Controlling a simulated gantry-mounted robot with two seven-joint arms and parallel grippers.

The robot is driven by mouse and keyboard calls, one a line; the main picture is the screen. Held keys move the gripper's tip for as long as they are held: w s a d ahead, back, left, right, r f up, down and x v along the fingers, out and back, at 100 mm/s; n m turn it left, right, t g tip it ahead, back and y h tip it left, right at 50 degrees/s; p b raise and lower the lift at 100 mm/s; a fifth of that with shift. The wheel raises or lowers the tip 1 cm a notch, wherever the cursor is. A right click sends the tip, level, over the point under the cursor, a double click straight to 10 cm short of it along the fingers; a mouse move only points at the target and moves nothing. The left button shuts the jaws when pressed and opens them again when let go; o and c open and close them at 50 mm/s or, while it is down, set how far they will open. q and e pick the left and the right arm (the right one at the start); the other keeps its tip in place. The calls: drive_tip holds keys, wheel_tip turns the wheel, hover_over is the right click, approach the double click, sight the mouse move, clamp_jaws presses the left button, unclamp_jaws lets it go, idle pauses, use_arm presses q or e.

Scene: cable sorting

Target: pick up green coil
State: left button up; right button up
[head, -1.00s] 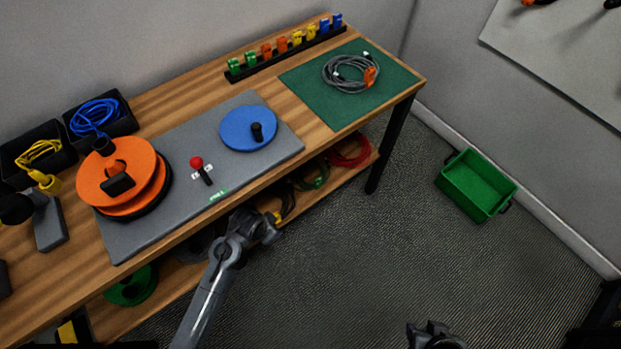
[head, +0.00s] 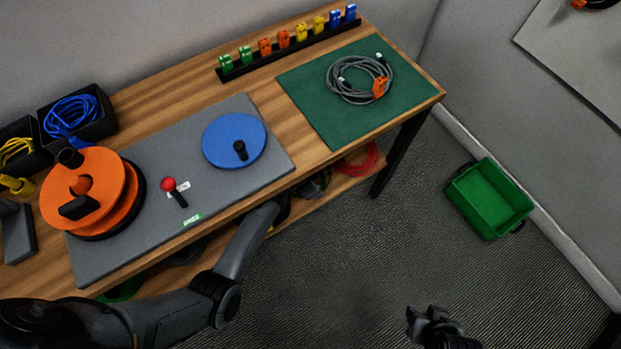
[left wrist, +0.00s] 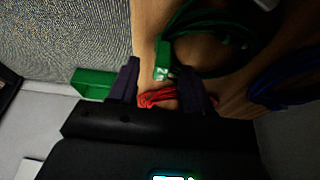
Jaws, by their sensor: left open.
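The green coil (left wrist: 245,38) lies on the wooden shelf in the left wrist view, with a green tag (left wrist: 162,52) on it. My left gripper (left wrist: 163,88) is open and empty of any visible hold. Its two dark fingers stand on either side of the tag's near end; I cannot tell whether they touch it. In the head view my left arm reaches under the table, and its gripper is hidden by the tabletop edge. The coil there is mostly hidden in shadow. My right gripper (head: 428,318) is at the bottom of the head view, away from the table; its jaw state is unclear.
A red coil (left wrist: 160,97) lies beyond the tag, and a blue coil (left wrist: 270,88) is to the right. The tabletop edge (head: 225,225) overhangs the shelf. A table leg (head: 398,155) stands right. A green bin (head: 490,198) is on the open floor.

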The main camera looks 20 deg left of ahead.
use_arm(q)
drive_tip(key=shift+b+x, duration=0.3)
drive_tip(key=shift+x, duration=0.45)
drive_tip(key=shift+w+d+f+b, duration=0.2)
drive_tip(key=shift+w+f+b, duration=0.25)
drive_tip(key=shift+f, duration=0.15)
drive_tip(key=shift+s, duration=0.1)
clamp_jaws()
